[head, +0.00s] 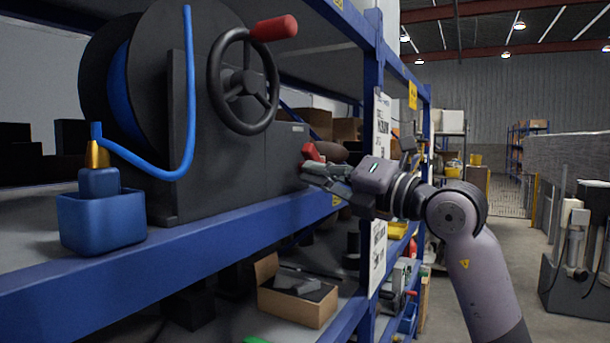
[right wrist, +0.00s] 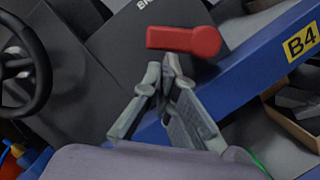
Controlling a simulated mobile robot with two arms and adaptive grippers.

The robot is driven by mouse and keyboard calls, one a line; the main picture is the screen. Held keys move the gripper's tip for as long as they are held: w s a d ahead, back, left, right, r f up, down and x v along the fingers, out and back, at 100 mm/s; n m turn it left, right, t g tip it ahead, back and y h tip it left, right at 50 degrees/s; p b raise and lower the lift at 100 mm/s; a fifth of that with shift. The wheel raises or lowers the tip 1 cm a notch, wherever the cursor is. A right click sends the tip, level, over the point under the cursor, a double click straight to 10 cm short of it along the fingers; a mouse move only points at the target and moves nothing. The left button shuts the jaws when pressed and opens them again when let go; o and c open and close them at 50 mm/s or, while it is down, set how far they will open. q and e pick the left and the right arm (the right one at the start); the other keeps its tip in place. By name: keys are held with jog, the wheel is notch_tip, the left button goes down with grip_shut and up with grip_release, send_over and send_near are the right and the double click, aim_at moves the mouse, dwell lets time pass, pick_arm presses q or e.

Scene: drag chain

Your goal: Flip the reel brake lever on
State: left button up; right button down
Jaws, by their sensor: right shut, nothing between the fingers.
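The reel brake lever shows in the right wrist view as a red bar (right wrist: 183,40) lying roughly level, with a rounded, wider right end. In the head view a small red part of it (head: 312,152) shows beside the black reel housing (head: 240,170), partly hidden by my gripper. My right gripper (head: 308,172) is shut and empty. In the right wrist view its fingertips (right wrist: 169,68) meet just below the red bar; I cannot tell whether they touch it. The reel (head: 105,75) with blue hose stands at the left. My left gripper is in neither view.
A black handwheel (head: 243,82) with a red grip (head: 274,28) sticks out from the housing. A blue shelf beam (head: 190,243) runs below. A blue holder (head: 102,218) stands left. An open cardboard box (head: 297,300) is on the lower shelf. The aisle at right is open.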

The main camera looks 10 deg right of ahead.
aim_at(313, 147)
notch_tip(313, 147, up, 2)
jog(key=m+h+p, duration=0.1)
jog(key=m, duration=0.3)
jog(key=shift+w, duration=0.15)
jog(key=shift+w+d+r, duration=0.15)
jog(key=shift+d+r, duration=0.15)
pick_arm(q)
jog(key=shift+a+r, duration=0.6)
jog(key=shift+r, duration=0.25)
pick_arm(e)
jog(key=shift+w+r, duration=0.25)
jog(key=shift+r, duration=0.2)
jog(key=shift+w+d+r, duration=0.1)
jog(key=shift+d+r, duration=0.05)
jog(key=shift+r, duration=0.05)
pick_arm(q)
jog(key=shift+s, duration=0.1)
pick_arm(e)
jog(key=v, duration=1.2)
